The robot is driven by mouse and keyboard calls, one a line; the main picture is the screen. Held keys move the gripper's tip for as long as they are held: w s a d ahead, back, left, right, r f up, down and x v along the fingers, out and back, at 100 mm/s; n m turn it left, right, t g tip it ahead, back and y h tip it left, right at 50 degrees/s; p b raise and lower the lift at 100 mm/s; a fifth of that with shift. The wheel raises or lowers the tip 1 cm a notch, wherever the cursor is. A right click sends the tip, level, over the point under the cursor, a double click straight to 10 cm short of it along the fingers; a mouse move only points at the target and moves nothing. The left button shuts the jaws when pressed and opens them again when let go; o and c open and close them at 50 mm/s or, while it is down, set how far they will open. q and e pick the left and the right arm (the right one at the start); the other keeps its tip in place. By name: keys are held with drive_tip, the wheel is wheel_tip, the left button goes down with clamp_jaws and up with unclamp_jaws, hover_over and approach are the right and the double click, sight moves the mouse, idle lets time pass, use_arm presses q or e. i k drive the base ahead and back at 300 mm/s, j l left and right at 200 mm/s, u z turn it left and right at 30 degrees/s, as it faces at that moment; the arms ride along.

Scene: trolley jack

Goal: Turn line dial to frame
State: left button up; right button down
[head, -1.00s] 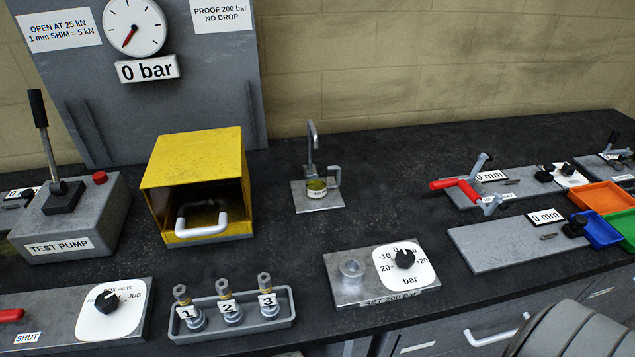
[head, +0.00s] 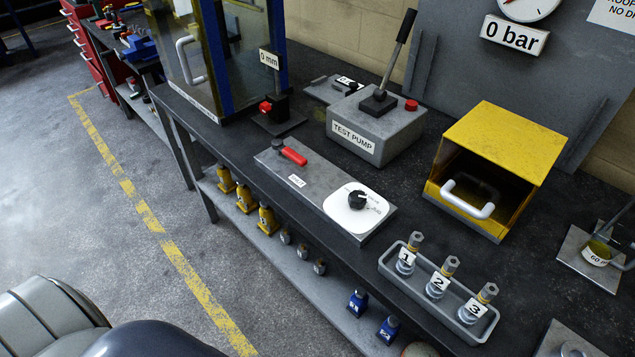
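The line dial is a black knob (head: 358,199) on a white round-cornered plate (head: 340,213), fixed to a grey metal panel (head: 325,181) on the bench. The printing around the knob is too small to read, so I cannot tell its setting. A red lever (head: 293,155) sits at the far end of the same panel, with a small label near it. Neither gripper shows in this view. Large grey rounded parts of my own body fill the bottom left corner.
A test pump (head: 375,128) with an upright lever stands behind the panel. A yellow box (head: 492,165) with a white handle stands right. A grey tray (head: 421,283) holds three numbered fittings. Jacks (head: 247,202) line the lower shelf. The floor (head: 100,215) at left is open.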

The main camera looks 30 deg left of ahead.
sight(356, 200)
drive_tip(key=k+l, duration=0.15)
drive_tip(key=l, duration=0.25)
drive_tip(key=k+l, duration=0.15)
drive_tip(key=l, duration=0.25)
drive_tip(key=k+l+u, duration=0.1)
drive_tip(key=l, duration=0.3)
drive_tip(key=k, duration=0.1)
